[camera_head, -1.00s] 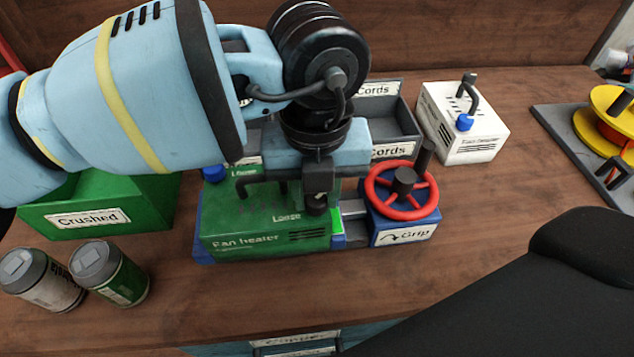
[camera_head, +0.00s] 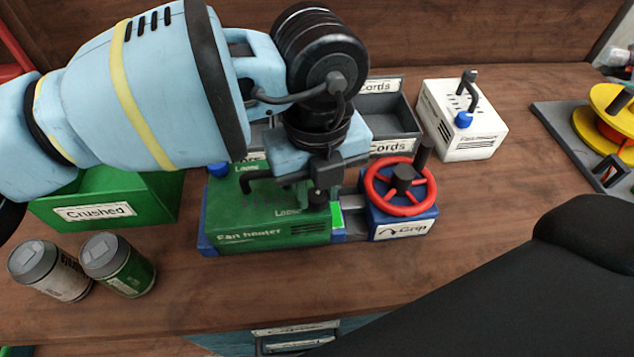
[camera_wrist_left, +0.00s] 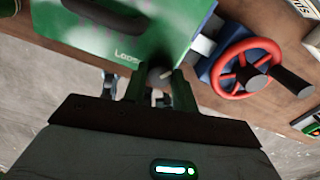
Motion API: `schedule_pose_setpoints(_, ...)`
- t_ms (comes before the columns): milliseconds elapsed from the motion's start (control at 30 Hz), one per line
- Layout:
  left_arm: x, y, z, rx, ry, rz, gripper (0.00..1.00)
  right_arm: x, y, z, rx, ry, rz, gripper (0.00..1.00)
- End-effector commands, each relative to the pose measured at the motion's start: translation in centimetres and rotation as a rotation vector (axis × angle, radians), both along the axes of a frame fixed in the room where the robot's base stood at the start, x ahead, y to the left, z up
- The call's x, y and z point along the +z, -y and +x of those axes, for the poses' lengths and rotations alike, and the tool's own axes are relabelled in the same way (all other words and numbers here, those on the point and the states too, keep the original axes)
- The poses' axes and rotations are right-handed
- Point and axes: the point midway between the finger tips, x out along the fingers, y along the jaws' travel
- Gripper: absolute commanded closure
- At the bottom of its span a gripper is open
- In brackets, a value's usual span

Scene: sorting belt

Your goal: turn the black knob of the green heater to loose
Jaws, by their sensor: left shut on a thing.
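The green fan heater (camera_head: 265,228) sits in the blue vise with the red handwheel (camera_head: 401,187), at the middle of the table. Its top carries the word "Loose" and a black handle. My left gripper (camera_head: 318,199) points down at the heater's right top corner. In the left wrist view, the gripper (camera_wrist_left: 160,80) is shut on the black knob (camera_wrist_left: 159,76), which has a pale pointer line, beside the word "Loose" on the heater (camera_wrist_left: 120,40). In the head view the fingers mostly hide the knob. My right gripper does not show.
A green "Crushed" bin (camera_head: 95,212) and two cans (camera_head: 118,265) stand at the left. Grey "Cords" trays (camera_head: 395,130) are behind the heater. A white heater (camera_head: 465,120) and a yellow reel (camera_head: 610,105) stand at the right.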

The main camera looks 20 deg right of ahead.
Motion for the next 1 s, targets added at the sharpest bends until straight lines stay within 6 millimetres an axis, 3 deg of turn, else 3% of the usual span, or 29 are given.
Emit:
schedule_pose_setpoints(33, 0.0, 0.0, 0.0, 0.0, 0.001, 0.0, 0.95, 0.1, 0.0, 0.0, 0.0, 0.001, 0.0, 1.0)
schedule_pose_setpoints(67, 0.0, 0.0, 0.0, 0.0, 0.001, 0.0, 0.71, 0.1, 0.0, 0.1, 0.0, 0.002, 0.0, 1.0)
schedule_pose_setpoints(233, 0.0, 0.0, 0.0, -0.001, 0.001, 0.0, 0.5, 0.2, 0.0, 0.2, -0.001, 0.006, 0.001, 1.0)
schedule_pose_setpoints(567, 0.4, 0.0, 0.0, -0.001, 0.001, 0.0, 0.5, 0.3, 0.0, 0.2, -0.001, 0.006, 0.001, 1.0)
schedule_pose_setpoints(1000, 6.5, 0.0, 0.1, 0.0, 0.003, -0.001, 0.5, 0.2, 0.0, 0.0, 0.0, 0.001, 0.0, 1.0)
